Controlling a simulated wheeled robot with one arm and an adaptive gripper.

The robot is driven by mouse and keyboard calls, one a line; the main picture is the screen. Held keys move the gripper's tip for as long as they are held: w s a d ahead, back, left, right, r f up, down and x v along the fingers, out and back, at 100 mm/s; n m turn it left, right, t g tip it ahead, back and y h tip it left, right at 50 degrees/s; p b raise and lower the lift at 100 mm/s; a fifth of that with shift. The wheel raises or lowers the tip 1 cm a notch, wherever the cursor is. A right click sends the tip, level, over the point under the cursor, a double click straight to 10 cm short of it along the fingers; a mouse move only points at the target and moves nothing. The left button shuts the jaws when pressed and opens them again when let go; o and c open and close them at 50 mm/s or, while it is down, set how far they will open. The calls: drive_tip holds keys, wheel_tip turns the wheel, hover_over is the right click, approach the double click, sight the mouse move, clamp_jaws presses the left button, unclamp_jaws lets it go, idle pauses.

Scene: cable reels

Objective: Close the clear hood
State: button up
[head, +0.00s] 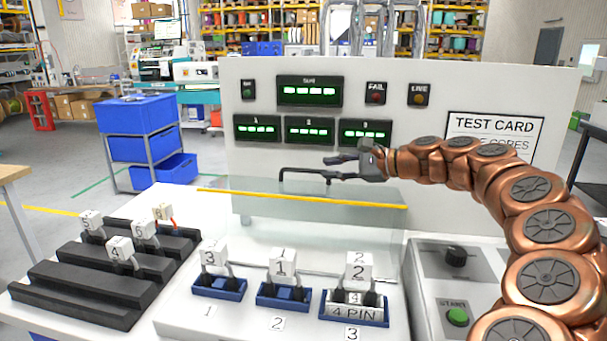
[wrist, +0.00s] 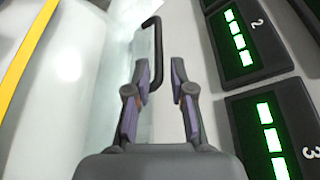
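The clear hood (head: 270,188) is a see-through panel with a yellow front edge. It stands raised above the bench, in front of the white panel, and the sockets below are uncovered at the front. Its black bar handle (head: 298,170) sticks up behind the yellow edge; it also shows in the wrist view (wrist: 157,45). My gripper (head: 328,168) is at the right end of the handle. In the wrist view my gripper (wrist: 160,65) is open, with the handle's bar between or just beyond the fingertips. A gap shows on the right finger's side; contact with the left finger is unclear.
Three blue sockets (head: 285,297) hold tagged plugs below the hood. A black rack (head: 95,270) with tagged cables stands at left. A control box with a green start button (head: 457,316) is at right. The white panel (head: 410,95) with displays stands close behind my gripper.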

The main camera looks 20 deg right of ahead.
sight(310, 170)
drive_tip(key=shift+p+x, duration=0.3)
drive_tip(key=shift+x, duration=3.55)
drive_tip(key=shift+s+a, duration=0.1)
clamp_jaws()
